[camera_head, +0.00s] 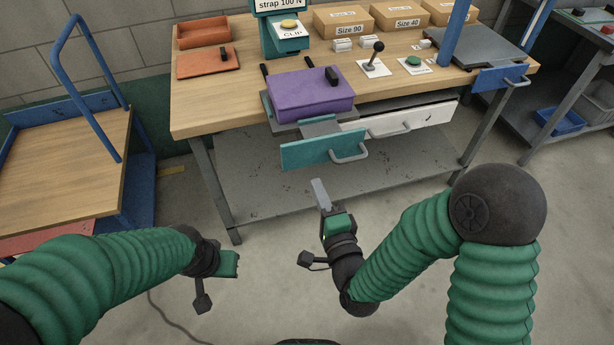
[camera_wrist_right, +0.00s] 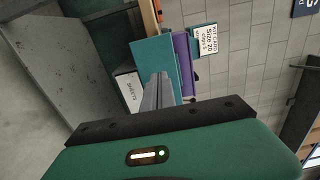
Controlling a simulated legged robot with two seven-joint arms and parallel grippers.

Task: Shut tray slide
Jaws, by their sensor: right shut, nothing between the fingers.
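A teal drawer front (camera_head: 310,152) with a grey handle (camera_head: 350,155) stands pulled out from under the workbench's front edge. A grey slide (camera_head: 318,127) shows between it and the bench. A purple box (camera_head: 310,98) with a black knob sits above, at the bench edge. My right gripper (camera_head: 320,192) is shut and empty, below and in front of the teal front, apart from it. In the right wrist view the shut fingers (camera_wrist_right: 158,92) point towards the teal front (camera_wrist_right: 155,62), with the purple box (camera_wrist_right: 183,65) behind. My left gripper (camera_head: 229,264) hangs low at left; its fingers are unclear.
A white drawer (camera_head: 410,120) sits just right of the teal front. The wooden bench (camera_head: 215,107) carries an orange tray, a lever, a green button and cardboard boxes. A blue-framed cart (camera_head: 60,165) stands at left. The floor before the bench is clear.

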